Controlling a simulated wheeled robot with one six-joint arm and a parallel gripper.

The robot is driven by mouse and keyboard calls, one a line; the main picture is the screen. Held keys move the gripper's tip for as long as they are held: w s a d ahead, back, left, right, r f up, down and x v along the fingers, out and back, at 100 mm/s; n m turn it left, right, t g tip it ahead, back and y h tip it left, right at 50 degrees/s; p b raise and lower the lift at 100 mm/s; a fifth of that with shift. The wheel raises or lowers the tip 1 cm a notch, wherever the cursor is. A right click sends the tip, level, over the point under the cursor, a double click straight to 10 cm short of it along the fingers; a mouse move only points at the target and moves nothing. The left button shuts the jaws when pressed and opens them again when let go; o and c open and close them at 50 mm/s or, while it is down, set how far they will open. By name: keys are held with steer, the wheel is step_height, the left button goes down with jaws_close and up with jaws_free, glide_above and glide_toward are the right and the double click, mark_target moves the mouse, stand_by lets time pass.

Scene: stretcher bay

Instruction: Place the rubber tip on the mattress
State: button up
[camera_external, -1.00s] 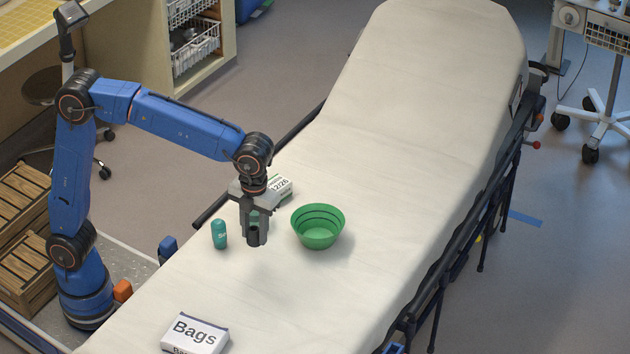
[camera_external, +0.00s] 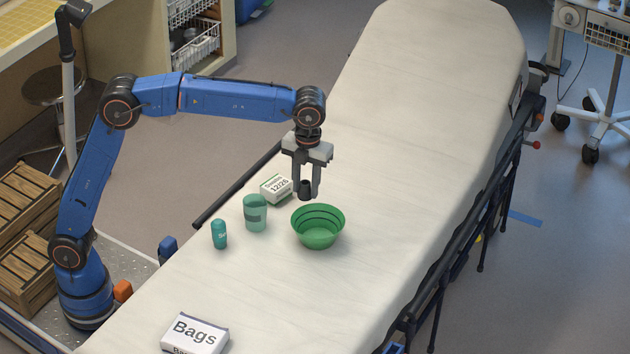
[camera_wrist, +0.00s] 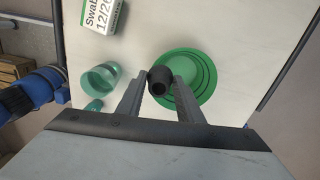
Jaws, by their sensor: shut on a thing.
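The rubber tip (camera_external: 305,188) is a small dark hollow cylinder. My gripper (camera_external: 306,187) is shut on it and holds it above the mattress, just behind the green bowl. In the wrist view the rubber tip (camera_wrist: 160,81) sits between the fingertips, its open end showing, and overlaps the bowl's left rim. The mattress (camera_external: 400,140) is long and off-white, with a raised backrest at the far end; it also shows in the wrist view (camera_wrist: 150,30).
A green ridged bowl (camera_external: 318,228), a translucent green cup (camera_external: 255,214), a small teal bottle (camera_external: 220,234) and a white swab box (camera_external: 276,189) stand on the mattress near my gripper. A Bags box (camera_external: 195,334) lies at the front. The mattress towards the backrest is clear.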

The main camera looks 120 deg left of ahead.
steer(key=s+a+f, duration=0.1)
steer(key=s+a, duration=0.1)
steer(key=a, duration=1.1)
steer(key=s+a+f, duration=0.1)
steer(key=s+a, duration=0.2)
steer(key=a, duration=1.1)
steer(key=shift+n, duration=0.4)
steer(key=shift+w+f, duration=0.1)
steer(key=shift+f, duration=4.55)
steer(key=shift+f, duration=0.15)
steer(key=o, duration=1)
steer(key=shift+o, duration=0.2)
step_height(320, 180, up, 12)
steer(key=shift+w+r, duration=0.2)
steer(key=shift+w, duration=0.1)
